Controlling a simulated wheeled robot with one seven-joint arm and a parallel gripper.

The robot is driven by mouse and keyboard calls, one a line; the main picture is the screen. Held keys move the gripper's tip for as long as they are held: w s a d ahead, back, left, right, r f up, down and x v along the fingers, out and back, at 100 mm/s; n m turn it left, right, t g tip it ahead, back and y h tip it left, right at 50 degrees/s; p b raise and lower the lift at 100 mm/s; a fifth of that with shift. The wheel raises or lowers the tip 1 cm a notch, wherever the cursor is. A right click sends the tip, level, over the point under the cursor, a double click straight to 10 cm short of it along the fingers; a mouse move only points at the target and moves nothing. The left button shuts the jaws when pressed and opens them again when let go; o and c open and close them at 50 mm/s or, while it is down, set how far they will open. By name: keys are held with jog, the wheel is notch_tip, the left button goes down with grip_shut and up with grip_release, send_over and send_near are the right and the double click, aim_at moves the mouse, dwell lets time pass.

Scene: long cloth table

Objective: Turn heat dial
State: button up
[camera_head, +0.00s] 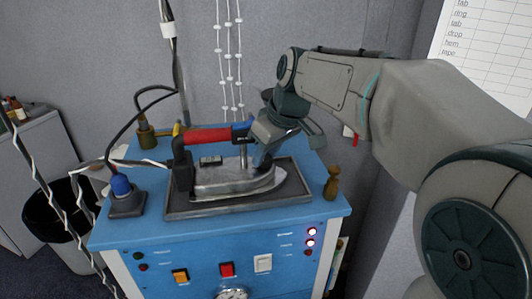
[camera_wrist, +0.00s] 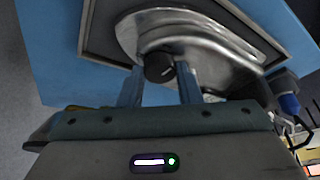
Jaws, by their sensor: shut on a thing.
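A metal iron (camera_head: 230,180) with a red handle (camera_head: 207,135) sits on a dark framed rest plate (camera_head: 190,211) on the blue cabinet. Its round black dial (camera_wrist: 158,68) shows in the wrist view, low on the iron's silver body (camera_wrist: 215,62). My gripper (camera_wrist: 159,80) has one finger on each side of the dial and is shut on it. In the head view my gripper (camera_head: 264,158) reaches down at the iron's right part, and the dial cannot be made out there.
The blue cabinet (camera_head: 190,255) has switches and lit red lamps on its front. A blue-capped fitting (camera_head: 124,196) with cables stands left of the iron. A small brown wooden piece (camera_head: 332,184) stands at the right.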

dwell(0.4)
jog(key=o, duration=1)
jog(key=v, duration=1.3)
jog(key=shift+r+p, duration=0.4)
jog(key=shift+r, duration=0.05)
